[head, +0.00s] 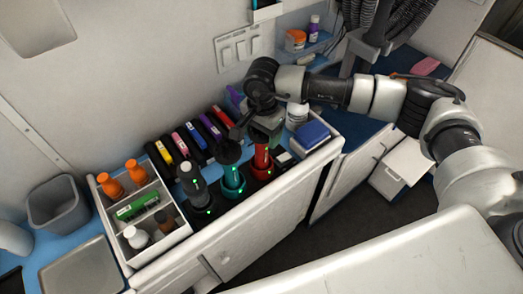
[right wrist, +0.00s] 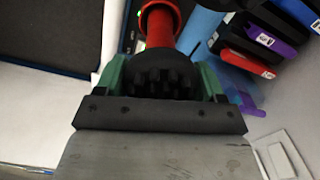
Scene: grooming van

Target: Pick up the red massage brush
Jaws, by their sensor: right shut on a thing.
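The red massage brush (head: 262,156) stands upright at the right end of a row of holders on the white cabinet top. Its red handle also shows in the right wrist view (right wrist: 160,28), with its lower end inside a red ring. My right gripper (head: 266,136) is above it, pointing down. In the right wrist view my right gripper (right wrist: 162,78) has its green fingers shut on the black bristled head of the brush, one on each side. The gripper hides most of the head in the head view. My left gripper is not in view.
A teal brush (head: 231,176) and a grey-topped tool (head: 192,183) stand left of the red brush. Coloured clipper-like items (head: 187,143) lie behind them. A white divided caddy (head: 158,240) with bottles is at left; a blue box (head: 311,133) is at right.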

